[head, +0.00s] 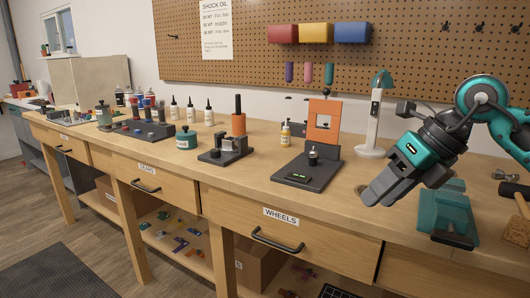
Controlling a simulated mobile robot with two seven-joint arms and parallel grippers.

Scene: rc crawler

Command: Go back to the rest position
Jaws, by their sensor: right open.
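My right gripper (376,196) is in the right part of the head view, at the end of my teal and dark grey arm that comes in from the right edge. Its fingers point down and to the left, above the front part of the wooden workbench (345,202). It is open and I see nothing between its fingers. The gap between the fingers is hard to make out from this angle. My left gripper is not in view.
Near the gripper are a teal vise-like block (446,212), a white lamp (373,125) and a dark stand with an orange panel (323,121). A mallet (517,196) lies at the right edge. Bottles and small fixtures stand further left. Drawers (290,232) line the front.

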